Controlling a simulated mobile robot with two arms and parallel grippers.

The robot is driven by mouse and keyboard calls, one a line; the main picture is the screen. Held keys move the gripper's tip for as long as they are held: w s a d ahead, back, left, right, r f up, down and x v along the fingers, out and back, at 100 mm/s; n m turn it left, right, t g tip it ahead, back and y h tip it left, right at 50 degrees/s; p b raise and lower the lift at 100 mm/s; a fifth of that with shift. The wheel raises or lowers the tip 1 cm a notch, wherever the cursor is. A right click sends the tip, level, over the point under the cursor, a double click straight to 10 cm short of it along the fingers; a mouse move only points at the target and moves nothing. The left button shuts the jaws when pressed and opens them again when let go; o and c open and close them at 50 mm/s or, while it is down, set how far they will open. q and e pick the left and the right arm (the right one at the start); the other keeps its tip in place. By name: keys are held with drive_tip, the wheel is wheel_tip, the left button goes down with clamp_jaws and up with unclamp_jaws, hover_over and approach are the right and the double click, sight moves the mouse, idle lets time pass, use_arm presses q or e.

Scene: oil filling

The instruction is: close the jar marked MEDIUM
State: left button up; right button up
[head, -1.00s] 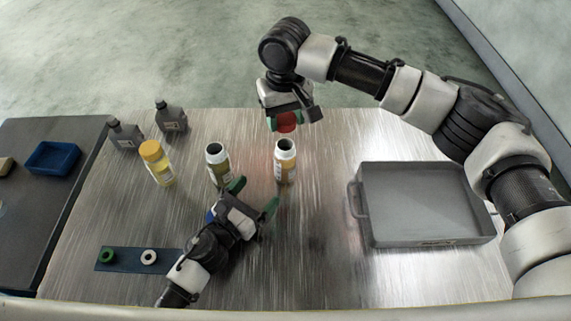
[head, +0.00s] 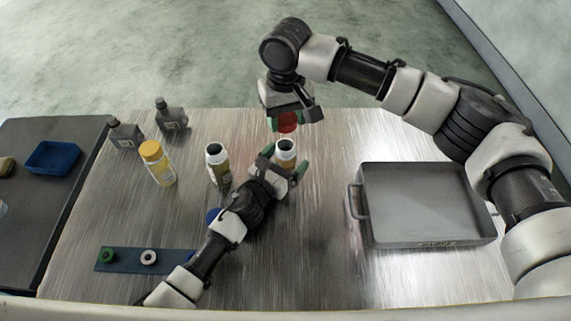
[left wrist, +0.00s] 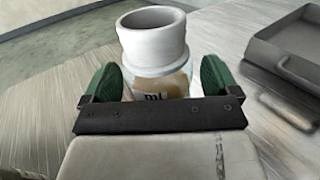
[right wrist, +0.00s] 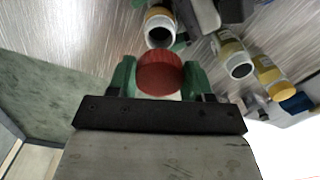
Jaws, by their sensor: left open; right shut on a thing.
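An open jar (head: 285,145) with a white neck stands upright on the metal table. It also shows in the left wrist view (left wrist: 152,45), where only part of its label lettering is visible. My left gripper (head: 285,160) is open, with its green fingers on either side of this jar; I cannot tell if they touch it. My right gripper (right wrist: 160,80) is shut on a red lid (head: 287,121) and holds it above the jar, apart from it. In the right wrist view the red lid (right wrist: 160,72) sits between the fingers, near the open mouth of the jar (right wrist: 160,30).
Another open jar (head: 217,163) stands to the left, then a yellow-capped jar (head: 157,162). Two grey bottles (head: 172,118) are at the back left. A blue strip (head: 128,261) with lids lies front left, partly behind my left arm. A grey tray (head: 425,238) is at right.

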sight(286, 146)
use_arm(q)
drive_tip(key=c, duration=1.4)
use_arm(e)
drive_tip(key=shift+f, duration=2.45)
drive_tip(key=shift+f, duration=0.9)
drive_tip(key=shift+f, duration=0.55)
